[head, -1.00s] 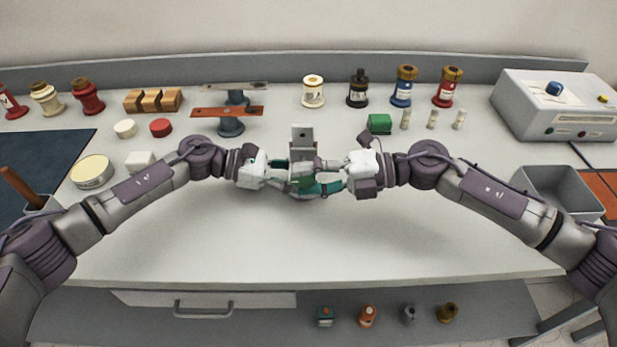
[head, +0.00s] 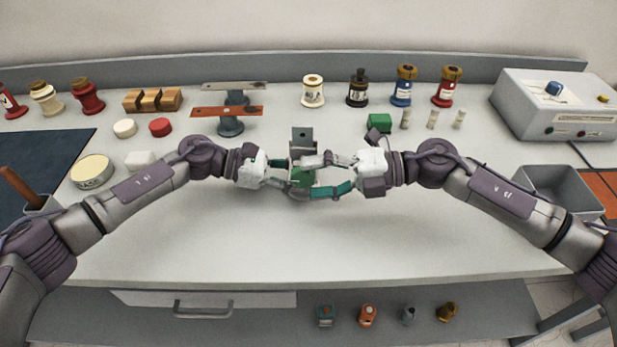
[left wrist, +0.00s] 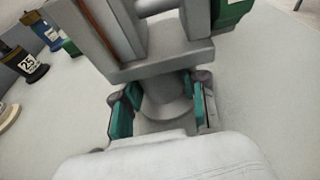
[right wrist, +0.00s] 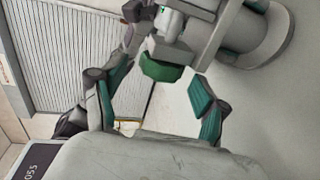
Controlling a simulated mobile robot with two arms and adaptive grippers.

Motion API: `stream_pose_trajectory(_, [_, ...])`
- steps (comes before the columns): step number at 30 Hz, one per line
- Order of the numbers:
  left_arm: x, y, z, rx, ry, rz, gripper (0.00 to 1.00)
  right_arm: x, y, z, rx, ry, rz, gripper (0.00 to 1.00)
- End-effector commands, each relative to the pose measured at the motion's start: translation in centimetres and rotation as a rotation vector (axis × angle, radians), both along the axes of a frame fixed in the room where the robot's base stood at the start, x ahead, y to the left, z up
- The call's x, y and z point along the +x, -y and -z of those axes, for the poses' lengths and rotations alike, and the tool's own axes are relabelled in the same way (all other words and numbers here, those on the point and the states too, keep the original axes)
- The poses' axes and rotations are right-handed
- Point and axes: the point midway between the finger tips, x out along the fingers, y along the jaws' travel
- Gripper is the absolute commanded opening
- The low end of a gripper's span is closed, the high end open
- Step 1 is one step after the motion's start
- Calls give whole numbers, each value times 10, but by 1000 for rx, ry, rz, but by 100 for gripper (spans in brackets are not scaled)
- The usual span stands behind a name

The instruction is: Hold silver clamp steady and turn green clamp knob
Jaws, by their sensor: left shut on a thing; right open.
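The silver clamp (head: 302,142) stands upright at the middle of the bench. It shows large in the left wrist view (left wrist: 150,65), with a round post below its body. My left gripper (left wrist: 162,108) is shut on that post, one teal pad on each side. The green clamp knob (head: 303,177) is on the clamp's near side, partly behind my right fingers in the head view. In the right wrist view the green knob (right wrist: 162,68) lies just beyond and between the fingertips. My right gripper (right wrist: 160,85) is open around empty space, its fingers apart from the knob.
Behind the clamp stand an orange bar (head: 227,111) on a post, several bottles and a green block (head: 380,122). A grey instrument box (head: 555,105) and an open grey bin (head: 562,190) are at right. The front of the bench is clear.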

Motion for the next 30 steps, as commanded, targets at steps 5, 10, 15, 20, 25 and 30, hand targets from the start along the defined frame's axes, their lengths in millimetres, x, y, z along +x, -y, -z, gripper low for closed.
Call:
stream_pose_trajectory(5, [0, 0, 1, 2, -1, -1, 23, -1, 39, -6, -3, 0, 5, 73])
stream_pose_trajectory(10, [0, 0, 1, 2, -1, -1, 23, -2, 73, -13, -3, 1, 4, 73])
stream_pose_trajectory(15, [0, 0, 1, 2, 0, -1, 23, -3, 95, -18, -1, 0, 2, 73])
stream_pose_trajectory(20, [0, -1, 1, 2, 0, -1, 23, -3, 102, -20, -1, 1, -1, 73])
stream_pose_trajectory(25, [0, -1, 1, 2, 0, -1, 23, -3, 102, -20, 0, 1, -1, 73])
stream_pose_trajectory(30, [0, -1, 1, 1, 0, -1, 23, -3, 102, -20, 0, 1, -1, 73])
